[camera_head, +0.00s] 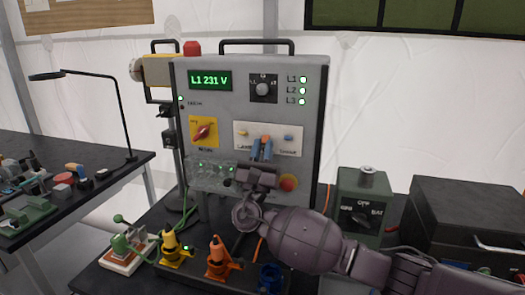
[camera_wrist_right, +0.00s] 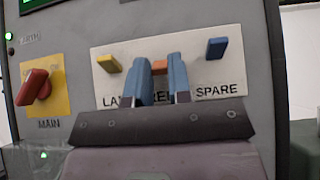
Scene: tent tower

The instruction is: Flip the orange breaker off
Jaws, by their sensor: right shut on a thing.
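The orange breaker (camera_wrist_right: 160,67) is the middle switch on a white plate (camera_wrist_right: 100,88) on the grey panel. In the right wrist view it shows between the blue fingertips of my right gripper (camera_wrist_right: 164,80), which is shut on it. In the head view the right gripper (camera_head: 262,150) reaches the plate from below right, and a little orange shows at its tips. The fingers hide most of the breaker and part of its label, so I cannot tell its tilt. My left gripper is not in view.
A yellow switch (camera_wrist_right: 109,64) is left of the breaker and a blue one (camera_wrist_right: 217,48) right, both close to the fingers. The red main knob (camera_head: 202,131) is further left. Coloured plugs (camera_head: 218,260) stand in front.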

